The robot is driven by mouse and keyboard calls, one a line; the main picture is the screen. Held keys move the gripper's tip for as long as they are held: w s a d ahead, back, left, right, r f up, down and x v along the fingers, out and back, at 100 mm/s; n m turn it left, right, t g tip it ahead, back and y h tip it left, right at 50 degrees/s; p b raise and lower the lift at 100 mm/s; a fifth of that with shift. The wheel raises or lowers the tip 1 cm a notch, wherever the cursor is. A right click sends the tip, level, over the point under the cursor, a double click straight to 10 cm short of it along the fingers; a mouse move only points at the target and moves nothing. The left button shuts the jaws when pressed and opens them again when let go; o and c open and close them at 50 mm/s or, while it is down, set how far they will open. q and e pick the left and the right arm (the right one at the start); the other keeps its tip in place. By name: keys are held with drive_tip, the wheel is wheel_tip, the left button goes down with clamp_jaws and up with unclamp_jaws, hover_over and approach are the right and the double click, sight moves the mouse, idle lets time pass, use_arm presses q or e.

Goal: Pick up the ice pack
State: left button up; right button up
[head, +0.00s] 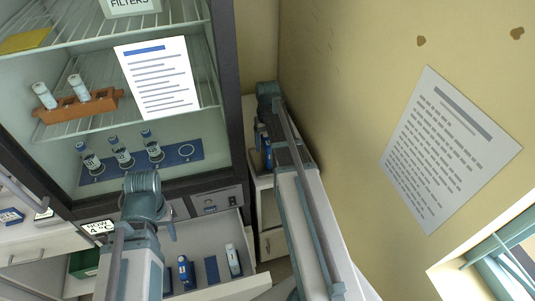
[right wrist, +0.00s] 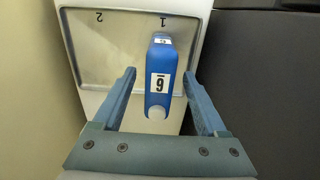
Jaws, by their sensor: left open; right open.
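A blue ice pack (right wrist: 160,72) with a white number label, 6 or 9, stands in a pale tray (right wrist: 95,62) at the spot marked 1, in the right wrist view. My right gripper (right wrist: 158,80) is open, one finger on each side of the pack, with gaps showing on both sides. In the head view the blue pack (head: 266,152) is partly hidden by my right gripper (head: 265,125).
A wall (head: 340,110) lies close to my right arm.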

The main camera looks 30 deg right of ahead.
wheel_tip(320, 180, down, 4)
drive_tip(key=b, duration=0.3)
drive_tip(key=shift+w, duration=0.15)
drive_tip(key=shift+c, duration=0.2)
clamp_jaws()
